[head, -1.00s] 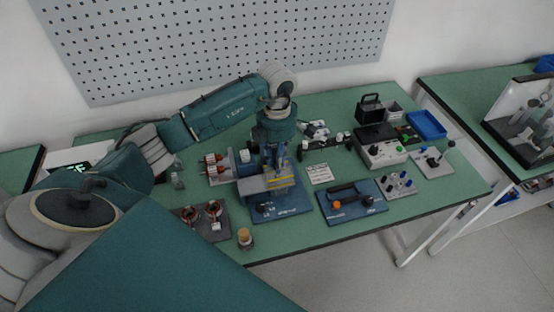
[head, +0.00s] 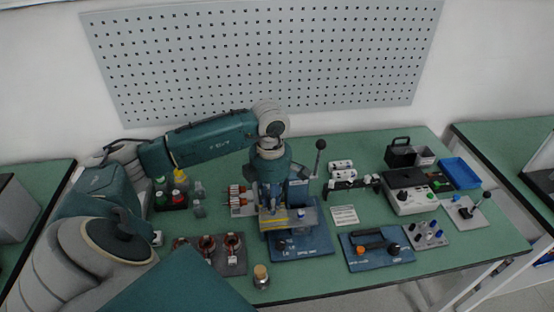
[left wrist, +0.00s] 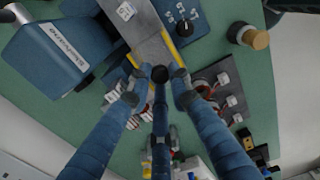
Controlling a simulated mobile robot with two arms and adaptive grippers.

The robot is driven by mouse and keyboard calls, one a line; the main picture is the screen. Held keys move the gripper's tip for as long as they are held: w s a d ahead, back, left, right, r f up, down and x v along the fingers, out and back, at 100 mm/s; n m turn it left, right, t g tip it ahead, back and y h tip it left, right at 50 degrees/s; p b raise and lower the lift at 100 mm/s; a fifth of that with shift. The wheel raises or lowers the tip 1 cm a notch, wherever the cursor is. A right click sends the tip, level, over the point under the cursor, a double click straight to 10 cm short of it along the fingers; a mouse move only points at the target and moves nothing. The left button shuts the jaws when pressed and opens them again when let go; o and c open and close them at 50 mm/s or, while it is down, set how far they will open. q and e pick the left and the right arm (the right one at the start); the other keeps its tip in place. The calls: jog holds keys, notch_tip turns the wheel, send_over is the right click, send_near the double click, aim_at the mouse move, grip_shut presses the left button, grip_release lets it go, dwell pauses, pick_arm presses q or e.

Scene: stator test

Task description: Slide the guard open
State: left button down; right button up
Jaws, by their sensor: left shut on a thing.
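The guard (head: 276,219) is a small panel with yellow edges. It sits at the left part of a grey bed (head: 307,217) on a blue press-like machine (head: 303,245). In the left wrist view, the yellow edging (left wrist: 175,45) shows beside the grey bed just beyond my fingertips. My left gripper (head: 270,207) points down at the guard. In the left wrist view its fingers (left wrist: 160,76) are closed in at the guard, on what looks like a dark handle. The fingers hide most of the grip. My right gripper is out of view.
A tray with copper-wound stators (head: 231,249) and a small corked jar (head: 261,276) stand in front and left. A bottle rack (head: 171,201) is behind left. A black lever knob (head: 320,144) rises behind the machine. A blue fixture (head: 372,249) stands at right.

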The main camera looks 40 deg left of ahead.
pick_arm(q)
jog(key=c, duration=1.6)
grip_release()
jog(key=shift+s+a, duration=0.2)
jog(key=shift+o, duration=0.2)
jog(key=shift+s+a, duration=0.1)
jog(key=shift+s, duration=0.05)
jog(key=shift+r, duration=0.15)
jog(key=shift+w+r, duration=0.2)
jog(key=shift+r, duration=0.15)
notch_tip(320, 180, up, 11)
jog(key=shift+s, duration=0.2)
